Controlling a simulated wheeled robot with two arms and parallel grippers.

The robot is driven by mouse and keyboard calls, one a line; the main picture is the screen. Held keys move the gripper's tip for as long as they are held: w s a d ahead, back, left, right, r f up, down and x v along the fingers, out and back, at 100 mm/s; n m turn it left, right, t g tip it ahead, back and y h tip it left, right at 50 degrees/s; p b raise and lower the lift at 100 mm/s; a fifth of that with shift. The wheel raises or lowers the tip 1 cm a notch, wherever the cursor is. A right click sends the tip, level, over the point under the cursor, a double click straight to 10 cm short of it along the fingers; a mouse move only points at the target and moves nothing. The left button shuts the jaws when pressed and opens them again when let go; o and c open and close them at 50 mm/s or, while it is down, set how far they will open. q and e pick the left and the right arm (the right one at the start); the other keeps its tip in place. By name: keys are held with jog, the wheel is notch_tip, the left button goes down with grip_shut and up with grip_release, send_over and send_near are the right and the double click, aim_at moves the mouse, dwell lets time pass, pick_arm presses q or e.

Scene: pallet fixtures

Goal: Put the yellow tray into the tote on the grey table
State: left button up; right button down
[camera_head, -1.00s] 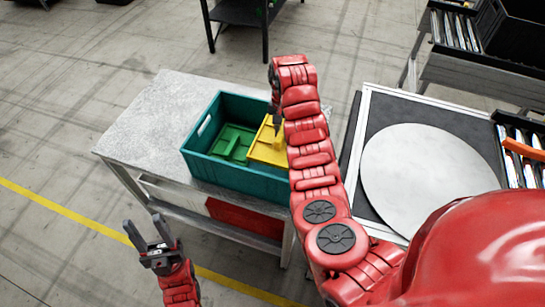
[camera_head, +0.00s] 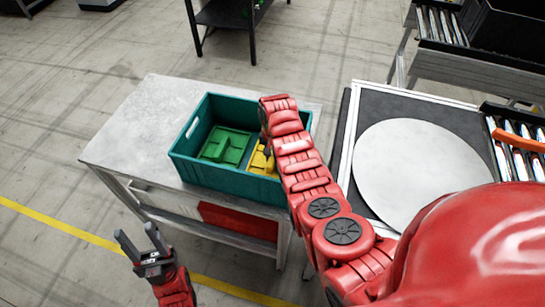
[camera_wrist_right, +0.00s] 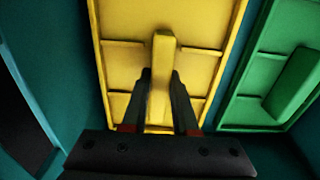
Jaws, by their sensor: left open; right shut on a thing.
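The yellow tray (camera_head: 261,161) is inside the teal tote (camera_head: 232,183), at its right side, partly hidden by my right arm. The tote stands on the grey table (camera_head: 137,122). My right gripper (camera_wrist_right: 160,88) is shut on the raised middle rib of the yellow tray (camera_wrist_right: 205,70) in the right wrist view. In the head view the right gripper is mostly hidden behind its own arm. A green tray (camera_head: 226,146) lies in the left part of the tote, and it also shows in the right wrist view (camera_wrist_right: 255,108). My left gripper (camera_head: 138,240) is open and empty, in front of the table.
A bench with a round white plate (camera_head: 412,165) stands to the right of the grey table. Racks with a black bin (camera_head: 515,45) are at the far right. A dark table (camera_head: 230,14) stands at the back. The grey table's left part is clear.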

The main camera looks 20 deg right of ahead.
jog(key=shift+f, duration=0.4)
jog(key=shift+f, duration=0.1)
jog(key=c, duration=0.7)
grip_release()
